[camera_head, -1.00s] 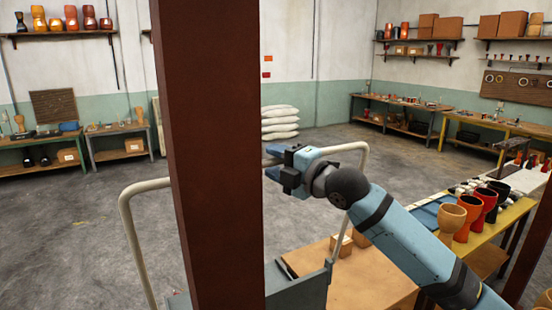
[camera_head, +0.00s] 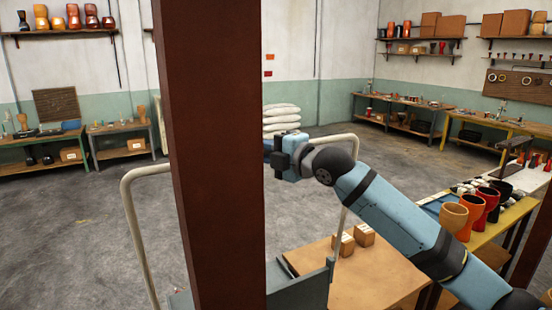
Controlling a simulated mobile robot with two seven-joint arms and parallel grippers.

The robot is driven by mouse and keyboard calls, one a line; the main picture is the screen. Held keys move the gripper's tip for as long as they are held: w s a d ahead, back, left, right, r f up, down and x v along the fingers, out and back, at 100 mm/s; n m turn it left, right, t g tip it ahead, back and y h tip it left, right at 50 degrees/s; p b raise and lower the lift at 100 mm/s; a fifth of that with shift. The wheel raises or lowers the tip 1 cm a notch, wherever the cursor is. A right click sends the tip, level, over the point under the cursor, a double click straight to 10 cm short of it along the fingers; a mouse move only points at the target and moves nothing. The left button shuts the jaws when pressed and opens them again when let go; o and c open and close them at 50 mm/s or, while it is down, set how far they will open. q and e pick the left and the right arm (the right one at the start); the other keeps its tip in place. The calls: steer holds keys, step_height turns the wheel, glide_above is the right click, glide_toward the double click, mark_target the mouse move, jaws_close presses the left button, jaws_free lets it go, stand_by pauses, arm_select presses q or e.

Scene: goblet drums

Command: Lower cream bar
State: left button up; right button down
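A cream tubular bar (camera_head: 132,215) rises at the left of the dark red-brown post and bends over toward it. A cream length (camera_head: 345,138) shows right of the post, bending down behind my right arm. The post hides the middle, so I cannot tell for certain that they are one hoop. My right gripper (camera_head: 270,147) is at the post's right edge, at about the bar's top height in the picture. Its fingertips are partly hidden, so its opening and any contact are unclear. My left gripper is out of view.
The post (camera_head: 210,150) blocks the view's centre-left. A grey-blue panel (camera_head: 297,285) stands low beside a wooden top (camera_head: 370,275) with two small boxes (camera_head: 352,240). Goblet drums (camera_head: 470,212) stand on a yellow bench at right. The floor at left is clear.

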arm_select(q)
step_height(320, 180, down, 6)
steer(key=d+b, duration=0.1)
steer(key=b, duration=0.6)
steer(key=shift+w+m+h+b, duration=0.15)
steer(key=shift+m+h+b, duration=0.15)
arm_select(e)
steer(key=w+a+f, duration=0.2)
steer(key=w+a, duration=0.2)
steer(key=w, duration=0.6)
steer(key=w+a+f+g+h, duration=0.1)
steer(key=w+a, duration=0.3)
steer(key=w, duration=0.7)
steer(key=shift+a+f+m, duration=0.3)
steer(key=shift+a+f, duration=0.05)
steer(key=shift+f, duration=0.3)
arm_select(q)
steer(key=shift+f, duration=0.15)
